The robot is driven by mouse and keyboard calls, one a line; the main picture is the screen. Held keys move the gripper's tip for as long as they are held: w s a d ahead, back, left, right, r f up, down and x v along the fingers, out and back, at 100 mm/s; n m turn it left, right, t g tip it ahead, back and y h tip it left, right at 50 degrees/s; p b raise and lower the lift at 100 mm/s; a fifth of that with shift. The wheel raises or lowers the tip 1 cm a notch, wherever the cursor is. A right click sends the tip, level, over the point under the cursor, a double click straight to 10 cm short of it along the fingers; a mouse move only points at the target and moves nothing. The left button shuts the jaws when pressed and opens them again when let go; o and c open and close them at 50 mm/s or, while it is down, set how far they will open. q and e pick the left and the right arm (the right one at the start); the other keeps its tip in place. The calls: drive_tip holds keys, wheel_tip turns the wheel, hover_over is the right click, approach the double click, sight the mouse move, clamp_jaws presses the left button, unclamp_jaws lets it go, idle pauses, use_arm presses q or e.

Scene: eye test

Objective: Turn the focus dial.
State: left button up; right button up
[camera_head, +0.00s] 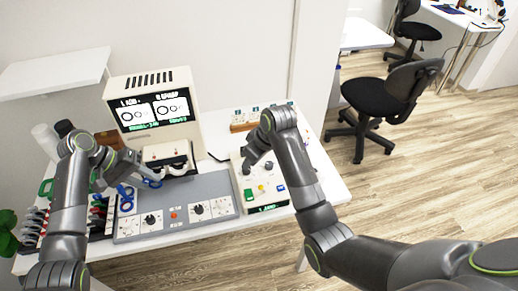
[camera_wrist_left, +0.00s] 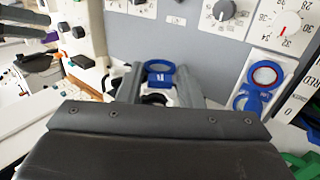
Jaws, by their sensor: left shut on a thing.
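My left gripper (camera_head: 150,172) is shut on a blue-rimmed lens (camera_wrist_left: 160,68), held above the grey console (camera_head: 176,190) in front of the eye test machine. The lens sits between the fingertips in the left wrist view. The console has black dials on white plates, one at left (camera_head: 150,219) and one at right (camera_head: 197,209). I cannot read which is the focus dial. My right gripper (camera_head: 250,160) is over the back of a cream control box (camera_head: 270,204) with several knobs and buttons. Its fingers are too dark and small to tell open from shut.
The eye test machine (camera_head: 153,83) with a lit screen stands behind the console. Another blue lens with a red ring (camera_wrist_left: 265,75) lies near the console's edge. A rack (camera_head: 33,228) and plant (camera_head: 7,222) are at the left. Office chairs (camera_head: 395,98) stand on the floor at right.

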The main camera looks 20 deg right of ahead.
drive_tip(key=v, duration=0.5)
drive_tip(key=shift+r, duration=0.3)
